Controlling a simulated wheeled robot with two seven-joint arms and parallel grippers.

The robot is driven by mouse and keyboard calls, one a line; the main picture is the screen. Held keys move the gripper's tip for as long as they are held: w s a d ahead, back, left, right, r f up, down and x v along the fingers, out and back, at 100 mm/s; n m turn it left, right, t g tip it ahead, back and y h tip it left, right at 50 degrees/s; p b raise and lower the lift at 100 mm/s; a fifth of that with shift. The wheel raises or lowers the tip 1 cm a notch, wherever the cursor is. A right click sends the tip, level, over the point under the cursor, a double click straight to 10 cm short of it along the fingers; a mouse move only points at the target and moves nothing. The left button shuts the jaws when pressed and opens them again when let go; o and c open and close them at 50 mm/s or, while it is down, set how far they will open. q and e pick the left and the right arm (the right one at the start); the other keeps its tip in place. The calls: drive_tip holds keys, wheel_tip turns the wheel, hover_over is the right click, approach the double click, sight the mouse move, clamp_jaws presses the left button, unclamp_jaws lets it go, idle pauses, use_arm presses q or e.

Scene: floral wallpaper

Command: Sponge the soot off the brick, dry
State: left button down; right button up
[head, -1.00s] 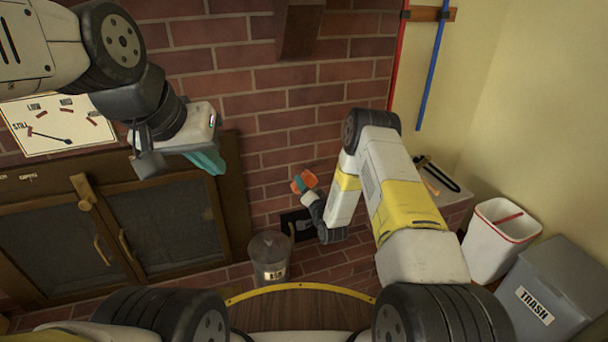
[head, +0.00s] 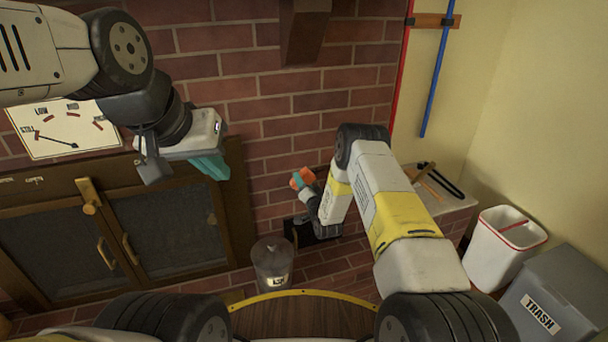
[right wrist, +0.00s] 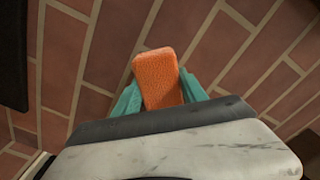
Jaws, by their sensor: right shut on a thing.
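My right gripper (right wrist: 160,95) has teal fingers shut on an orange sponge (right wrist: 160,76), which sticks out beyond the fingertips towards the brick wall. In the head view the sponge (head: 302,178) is small and in front of the lower brick wall (head: 300,113), above a dark opening. I cannot tell whether it touches the bricks. No soot mark stands out clearly on the visible bricks. My left gripper (head: 212,166) hangs at the upper left with teal fingers pointing down; its finger gap cannot be made out.
A dark opening (head: 322,240) is low in the wall, with a metal bucket (head: 272,262) beside it. A wooden cabinet (head: 235,210) stands left under a dial board (head: 62,132). A ledge (head: 450,200) with tools, a white bin (head: 490,255) and a grey trash bin (head: 570,290) are at right.

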sight(312, 182)
drive_tip(key=shift+x, duration=0.95)
idle(0.6)
drive_tip(key=shift+d, duration=0.1)
drive_tip(key=shift+w+d, duration=2.2)
drive_tip(key=shift+d, duration=4.5)
drive_tip(key=shift+s+a, duration=0.55)
drive_tip(key=shift+a, duration=1.2)
drive_tip(key=shift+s+a, duration=0.6)
drive_tip(key=shift+a, duration=1.15)
drive_tip(key=shift+s+a, duration=0.55)
drive_tip(key=shift+a, duration=1.2)
drive_tip(key=shift+s+a+r, duration=0.1)
drive_tip(key=shift+s+a, duration=0.1)
drive_tip(key=shift+a, duration=0.6)
drive_tip(key=shift+s+a, duration=0.2)
drive_tip(key=shift+a, duration=0.6)
drive_tip(key=v, duration=0.6)
drive_tip(key=shift+s, duration=0.1)
